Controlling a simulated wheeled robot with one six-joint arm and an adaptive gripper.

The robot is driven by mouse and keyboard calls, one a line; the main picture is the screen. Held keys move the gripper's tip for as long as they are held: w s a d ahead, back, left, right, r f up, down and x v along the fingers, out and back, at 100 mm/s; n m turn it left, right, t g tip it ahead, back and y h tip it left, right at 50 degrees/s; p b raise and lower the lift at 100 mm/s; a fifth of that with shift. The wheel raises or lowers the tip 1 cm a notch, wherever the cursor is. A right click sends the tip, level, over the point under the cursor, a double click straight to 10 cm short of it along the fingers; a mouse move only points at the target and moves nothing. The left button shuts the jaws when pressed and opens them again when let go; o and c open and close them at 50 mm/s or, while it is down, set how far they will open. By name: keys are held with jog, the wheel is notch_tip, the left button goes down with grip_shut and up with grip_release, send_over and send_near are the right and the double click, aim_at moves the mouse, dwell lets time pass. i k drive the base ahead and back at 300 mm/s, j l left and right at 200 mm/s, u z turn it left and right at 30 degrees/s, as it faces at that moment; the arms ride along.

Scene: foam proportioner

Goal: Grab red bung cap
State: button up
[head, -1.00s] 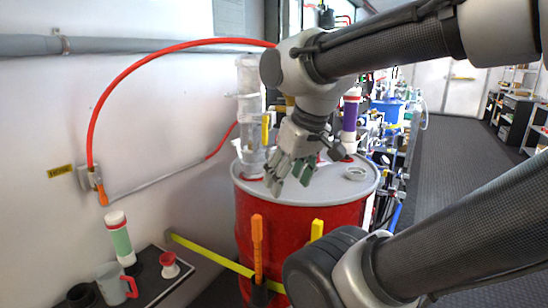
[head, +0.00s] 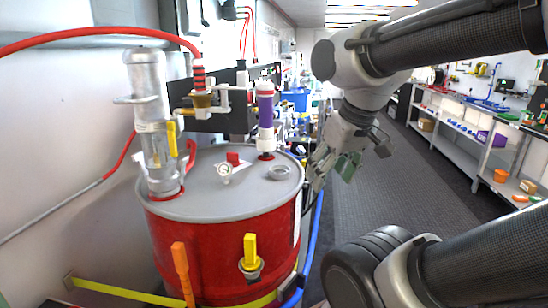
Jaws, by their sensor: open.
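A small red piece (head: 233,158) that looks like the red bung cap stands on the grey lid (head: 215,203) of the red drum (head: 220,245), behind a small round white gauge (head: 225,172). At this size I cannot make out its exact shape. A grey ring fitting (head: 283,172) sits on the lid to its right. My gripper (head: 330,172) is open and empty, off the drum's right side and apart from the red piece. Its fingers point down.
A clear cylinder with a yellow lever (head: 171,140) rises at the lid's left. A purple-banded white canister (head: 265,120) stands at the lid's back. A yellow handle (head: 250,250) and an orange handle (head: 182,270) are at the drum's front. Dark floor (head: 375,170) lies open to the right.

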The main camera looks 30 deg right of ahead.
aim_at(232, 158)
jog(key=z, duration=0.2)
jog(key=l+u, duration=0.35)
jog(key=l, duration=0.4)
jog(key=l+u, duration=0.4)
jog(key=l, duration=0.3)
jog(key=i+l+u, duration=0.1)
jog(key=l+u, duration=0.3)
jog(key=l, duration=0.35)
jog(key=l+u, duration=0.45)
jog(key=l, duration=0.25)
jog(key=i+l+u, duration=0.1)
jog(key=l+u, duration=0.15)
